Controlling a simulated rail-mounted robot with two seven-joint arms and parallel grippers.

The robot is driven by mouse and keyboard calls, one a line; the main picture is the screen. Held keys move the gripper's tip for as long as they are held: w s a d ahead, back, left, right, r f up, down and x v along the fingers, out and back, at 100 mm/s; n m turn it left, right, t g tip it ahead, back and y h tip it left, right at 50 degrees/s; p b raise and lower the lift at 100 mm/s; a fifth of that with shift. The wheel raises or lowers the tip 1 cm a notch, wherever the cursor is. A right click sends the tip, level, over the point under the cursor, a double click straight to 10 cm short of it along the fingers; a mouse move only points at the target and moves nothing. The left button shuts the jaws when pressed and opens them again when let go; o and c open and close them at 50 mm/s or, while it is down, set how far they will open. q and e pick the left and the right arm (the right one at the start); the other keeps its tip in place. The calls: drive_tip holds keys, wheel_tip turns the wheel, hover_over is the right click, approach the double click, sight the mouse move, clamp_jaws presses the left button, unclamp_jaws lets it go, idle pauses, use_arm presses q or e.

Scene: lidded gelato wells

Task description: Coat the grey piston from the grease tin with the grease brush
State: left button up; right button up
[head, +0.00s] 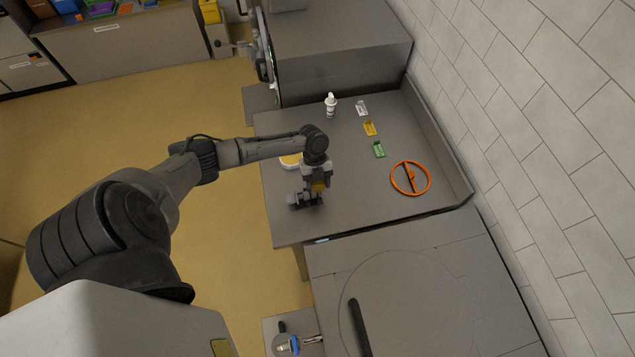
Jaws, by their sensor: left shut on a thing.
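My left gripper (314,192) is over the near left part of the grey worktop, pointing down. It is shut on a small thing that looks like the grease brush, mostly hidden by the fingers. A round pale tin with yellow contents, apparently the grease tin (290,161), stands at the worktop's left edge, partly hidden behind my left arm. A dark grey part, likely the grey piston (295,203), is just left of and below the gripper; I cannot tell whether they touch. My right gripper is not in view.
A tiled wall (545,130) bounds the right. A grey cabinet with a dark handle (359,326) is in front.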

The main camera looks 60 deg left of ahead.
use_arm(q)
drive_tip(key=shift+c, duration=0.9)
drive_tip(key=shift+f, duration=0.1)
drive_tip(key=shift+f+b, duration=0.7)
drive_tip(key=shift+f, duration=0.05)
drive_tip(key=shift+s+r, duration=0.1)
drive_tip(key=shift+s, duration=0.05)
